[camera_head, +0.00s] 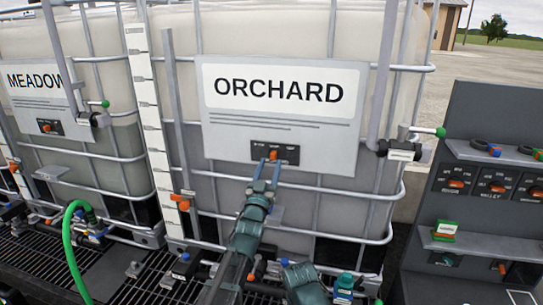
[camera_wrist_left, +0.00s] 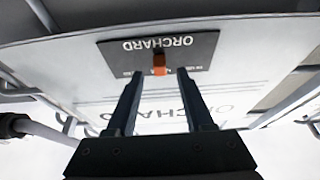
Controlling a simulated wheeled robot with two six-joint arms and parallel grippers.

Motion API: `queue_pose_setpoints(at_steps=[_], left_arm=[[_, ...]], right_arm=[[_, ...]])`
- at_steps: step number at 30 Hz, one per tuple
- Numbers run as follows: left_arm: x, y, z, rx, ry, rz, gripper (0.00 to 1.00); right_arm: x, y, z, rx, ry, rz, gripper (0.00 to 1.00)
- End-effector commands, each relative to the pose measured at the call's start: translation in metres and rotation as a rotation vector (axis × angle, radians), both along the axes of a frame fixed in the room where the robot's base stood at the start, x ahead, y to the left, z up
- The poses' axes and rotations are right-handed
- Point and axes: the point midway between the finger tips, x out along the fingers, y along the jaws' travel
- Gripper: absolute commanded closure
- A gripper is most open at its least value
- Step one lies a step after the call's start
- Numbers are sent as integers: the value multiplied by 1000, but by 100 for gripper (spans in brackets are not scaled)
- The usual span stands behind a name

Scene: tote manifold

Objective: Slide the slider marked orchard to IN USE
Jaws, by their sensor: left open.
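The orchard slider is a small orange knob (camera_head: 273,155) on a dark panel (camera_head: 290,154) below the big ORCHARD sign. In the left wrist view the knob (camera_wrist_left: 159,66) stands near the middle of the panel (camera_wrist_left: 195,50), which appears upside down and reads ORCHARD. The small position labels are too blurred to read. My left gripper (camera_head: 267,170) is open, its fingertips just short of the panel in the picture. In the left wrist view its two fingers (camera_wrist_left: 159,76) lie either side of the knob, with gaps. Contact cannot be told.
A MEADOW sign (camera_head: 38,88) with a similar slider (camera_head: 46,128) hangs on the left tote. Metal cage bars surround the totes. A green-handled valve (camera_head: 428,131) sits right of the sign. A grey control panel (camera_head: 490,115) stands at the right. A green hose (camera_head: 70,240) curves at lower left.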

Motion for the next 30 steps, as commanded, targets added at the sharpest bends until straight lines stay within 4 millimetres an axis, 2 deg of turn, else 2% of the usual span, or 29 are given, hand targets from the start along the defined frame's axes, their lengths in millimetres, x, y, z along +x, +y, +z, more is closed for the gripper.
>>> queue_pose_setpoints(at_steps=[1,4,14,21,23,30], left_arm=[[11,-2,6,0,0,0,48],[20,-4,9,0,0,0,48],[23,-5,9,0,0,0,48],[23,-5,9,0,0,0,91],[23,-5,9,0,0,0,100],[23,-5,9,0,0,0,100]], right_arm=[[0,0,6,0,0,-1,100],[0,0,9,0,0,-2,100],[0,0,9,1,0,-2,100],[0,0,9,0,0,-2,100],[0,0,9,0,0,-2,100],[0,0,9,0,0,-2,100]])
